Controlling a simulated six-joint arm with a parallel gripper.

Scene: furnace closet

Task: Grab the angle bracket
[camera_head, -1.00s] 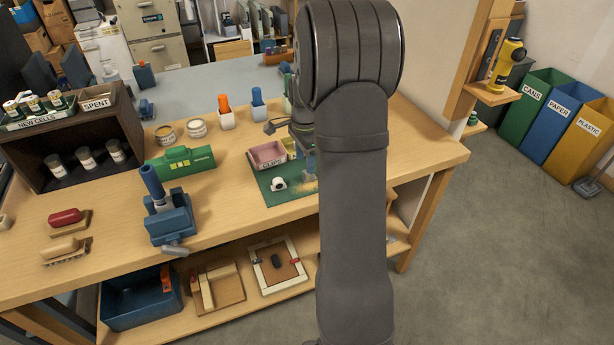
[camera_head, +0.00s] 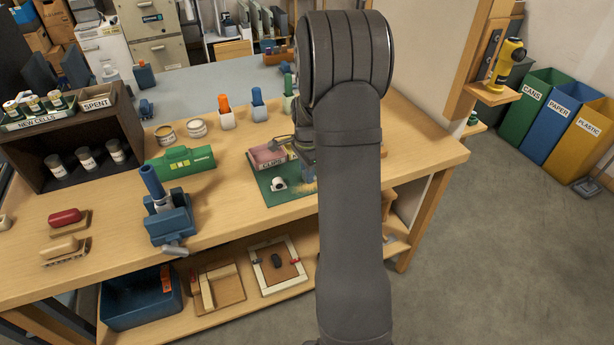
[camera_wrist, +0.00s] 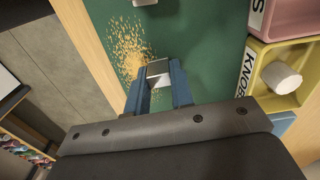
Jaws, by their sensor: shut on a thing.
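The angle bracket (camera_wrist: 158,68) is a small silver metal piece, seen in the wrist view between the two blue fingers of my gripper (camera_wrist: 158,84). My gripper is shut on it, over the green mat (camera_wrist: 205,45). I cannot tell whether the bracket touches the mat. In the head view my arm hides the bracket and most of my gripper, which is at the right part of the green mat (camera_head: 276,199).
Sawdust (camera_wrist: 128,45) lies on the mat beside the fingers. A yellow knobs bin (camera_wrist: 257,82) and a pink clips bin (camera_head: 266,157) stand close by. A small white object (camera_head: 278,184) sits on the mat.

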